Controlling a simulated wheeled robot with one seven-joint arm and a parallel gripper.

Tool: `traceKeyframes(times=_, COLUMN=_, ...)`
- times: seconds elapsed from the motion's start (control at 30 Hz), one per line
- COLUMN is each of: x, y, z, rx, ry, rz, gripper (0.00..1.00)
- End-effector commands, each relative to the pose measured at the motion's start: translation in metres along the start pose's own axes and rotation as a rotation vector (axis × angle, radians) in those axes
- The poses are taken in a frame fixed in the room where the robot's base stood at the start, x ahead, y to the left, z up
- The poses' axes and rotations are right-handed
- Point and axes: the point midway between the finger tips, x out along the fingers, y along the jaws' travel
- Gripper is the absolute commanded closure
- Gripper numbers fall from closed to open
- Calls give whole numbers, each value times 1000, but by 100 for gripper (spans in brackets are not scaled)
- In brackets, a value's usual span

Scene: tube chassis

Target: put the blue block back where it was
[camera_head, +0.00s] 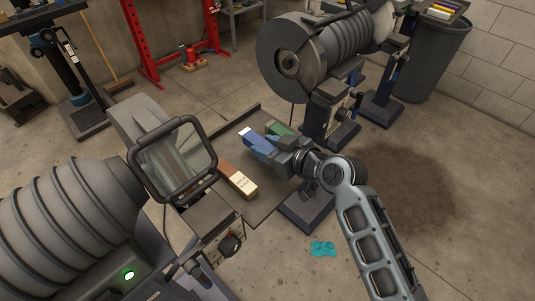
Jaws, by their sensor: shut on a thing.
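The blue block (257,145), with a pale end at its upper left, is in my gripper (276,151). My gripper is shut on its right part, which the fingers partly hide. The block is over a dark flat plate (262,205) between the machines; I cannot tell whether it touches the plate. A green block (279,128) shows just behind the blue block, close to the gripper. A brown block with a cream label (241,182) lies on the plate to the lower left.
A ribbed grey machine with a framed shield (176,158) stands at the left. Another ribbed machine (290,62) stands behind. A teal rag (323,249) lies on the floor below my gripper. A dark bin (433,60) is at the upper right.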

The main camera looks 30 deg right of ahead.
Motion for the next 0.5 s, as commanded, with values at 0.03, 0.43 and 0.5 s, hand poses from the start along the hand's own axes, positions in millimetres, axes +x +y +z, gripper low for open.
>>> traceKeyframes(times=0.03, x=2, y=0, z=7, rx=3, ry=-3, rz=0, gripper=90)
traceKeyframes(times=0.43, x=11, y=1, z=30, rx=1, ry=0, rz=1, gripper=90)
traceKeyframes(times=0.5, x=11, y=1, z=30, rx=1, ry=0, rz=1, gripper=90)
